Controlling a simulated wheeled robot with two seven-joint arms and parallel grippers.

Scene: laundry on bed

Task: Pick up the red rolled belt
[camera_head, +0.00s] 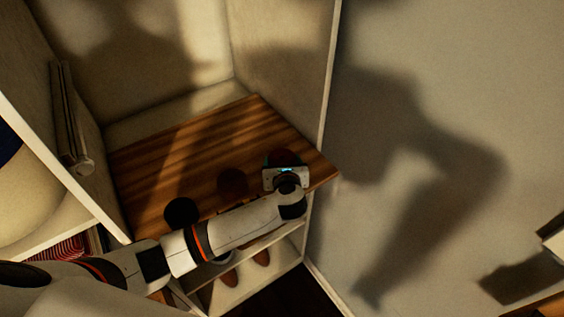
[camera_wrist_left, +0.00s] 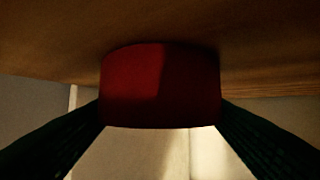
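The red rolled belt (camera_wrist_left: 160,85) fills the middle of the left wrist view, against the wooden board (camera_head: 170,165). In the head view a dark reddish top of it (camera_head: 283,156) shows just beyond my left gripper (camera_head: 284,168), near the board's right end. In the wrist view the two dark fingers of my left gripper (camera_wrist_left: 160,108) flank the belt, one on each side, with no clear gap. Whether they press on it is not clear. The fingertips are hidden in the head view. My right gripper is not in view.
A brown roll (camera_head: 232,183) and a black roll (camera_head: 181,212) stand on the board to the left of my gripper. A cabinet side panel (camera_head: 285,60) rises behind, and a lower shelf (camera_head: 245,280) holds brown items. The board's back left is clear.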

